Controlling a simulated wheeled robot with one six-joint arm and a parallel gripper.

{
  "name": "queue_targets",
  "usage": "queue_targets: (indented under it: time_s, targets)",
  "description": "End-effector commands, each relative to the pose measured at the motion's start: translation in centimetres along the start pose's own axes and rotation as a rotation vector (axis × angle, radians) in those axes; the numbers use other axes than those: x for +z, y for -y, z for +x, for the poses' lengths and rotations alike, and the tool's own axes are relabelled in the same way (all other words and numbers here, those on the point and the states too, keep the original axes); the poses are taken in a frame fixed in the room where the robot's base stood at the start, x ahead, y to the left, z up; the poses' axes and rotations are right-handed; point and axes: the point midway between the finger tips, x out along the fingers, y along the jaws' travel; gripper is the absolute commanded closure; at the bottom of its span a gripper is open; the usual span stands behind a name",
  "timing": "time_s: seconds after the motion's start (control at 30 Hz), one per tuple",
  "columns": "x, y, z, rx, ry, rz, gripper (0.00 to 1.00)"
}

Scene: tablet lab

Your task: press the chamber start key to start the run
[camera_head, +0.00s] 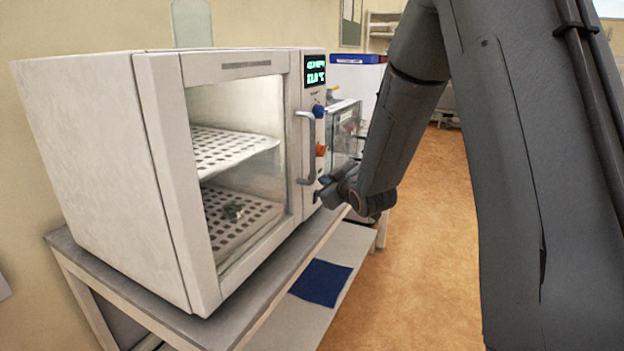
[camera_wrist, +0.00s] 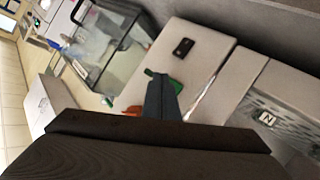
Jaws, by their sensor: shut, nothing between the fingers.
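The chamber (camera_head: 165,170) is a white cabinet with a glass door and a narrow control panel on its right side in the head view. The panel has a lit green display (camera_head: 315,71), a blue knob (camera_head: 318,111) and an orange knob (camera_head: 320,150). My gripper (camera_head: 326,183) is at the lower part of this panel, below the orange knob. In the wrist view its fingers (camera_wrist: 163,93) are shut and empty, over a green key (camera_wrist: 176,86) on the white panel. The fingers hide part of the green key. I cannot tell whether they touch it.
A black switch (camera_wrist: 183,46) sits on the panel near the green key. The door handle (camera_head: 306,145) sticks out left of the knobs. The chamber stands on a grey bench (camera_head: 262,310). A blue cloth (camera_head: 320,282) lies on a lower surface. Open floor (camera_head: 425,240) is to the right.

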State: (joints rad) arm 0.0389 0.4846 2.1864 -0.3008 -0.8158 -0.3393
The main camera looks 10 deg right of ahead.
Motion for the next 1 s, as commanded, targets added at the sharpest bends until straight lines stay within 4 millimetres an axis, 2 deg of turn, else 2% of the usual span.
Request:
queue_targets:
  time_s: [1.0]
  targets:
    - [-0.44, 0.49, 0.47, 0.0, 0.0, 0.0, 1.0]
